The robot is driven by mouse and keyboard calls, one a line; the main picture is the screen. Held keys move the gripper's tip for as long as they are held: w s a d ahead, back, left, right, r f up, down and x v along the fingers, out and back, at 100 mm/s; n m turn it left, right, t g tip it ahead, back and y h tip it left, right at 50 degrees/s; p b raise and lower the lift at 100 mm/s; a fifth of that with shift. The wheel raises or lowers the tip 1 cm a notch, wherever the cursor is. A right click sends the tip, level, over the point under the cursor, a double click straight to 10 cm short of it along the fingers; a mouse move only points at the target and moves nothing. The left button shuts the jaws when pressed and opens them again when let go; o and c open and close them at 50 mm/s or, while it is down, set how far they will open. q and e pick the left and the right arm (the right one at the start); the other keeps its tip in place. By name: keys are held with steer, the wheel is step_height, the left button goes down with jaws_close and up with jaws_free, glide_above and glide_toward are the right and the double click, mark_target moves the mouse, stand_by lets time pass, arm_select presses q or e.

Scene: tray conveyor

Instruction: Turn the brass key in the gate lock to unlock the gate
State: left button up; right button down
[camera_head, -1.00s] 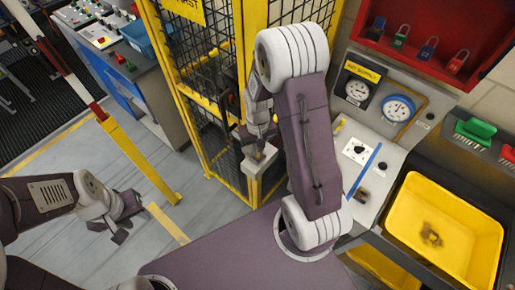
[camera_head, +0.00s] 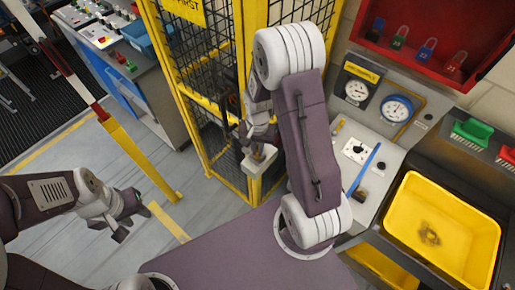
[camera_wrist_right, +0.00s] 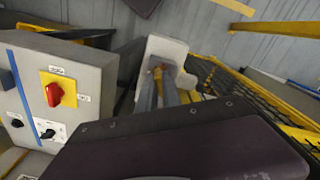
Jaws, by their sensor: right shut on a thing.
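The gate lock is a pale grey box (camera_head: 254,163) on the yellow post of the mesh gate (camera_head: 208,95). It also shows in the right wrist view (camera_wrist_right: 166,48). My right gripper (camera_head: 261,150) is at the lock, shut on the brass key (camera_wrist_right: 158,71). In the right wrist view its two fingers (camera_wrist_right: 159,88) reach the lock face with a bit of brass between them. Most of the key is hidden by the fingers, so its angle is unclear. My left gripper (camera_head: 133,221) is open and empty, low over the floor at the left.
A grey panel with gauges (camera_head: 397,108) stands right of my right arm, with a red knob (camera_wrist_right: 55,94) in the wrist view. A yellow bin (camera_head: 445,205) and a red padlock cabinet (camera_head: 410,45) are further right. A yellow-and-red barrier post (camera_head: 137,155) stands left.

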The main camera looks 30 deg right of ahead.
steer(key=shift+r+m, duration=0.1)
steer(key=shift+m, duration=1.3)
steer(key=shift+m+p, duration=0.4)
steer(key=shift+m, duration=1.1)
steer(key=c, duration=1.5)
jaws_free()
steer(key=shift+o, duration=0.2)
step_height(320, 180, up, 9)
steer(key=shift+b, duration=0.8)
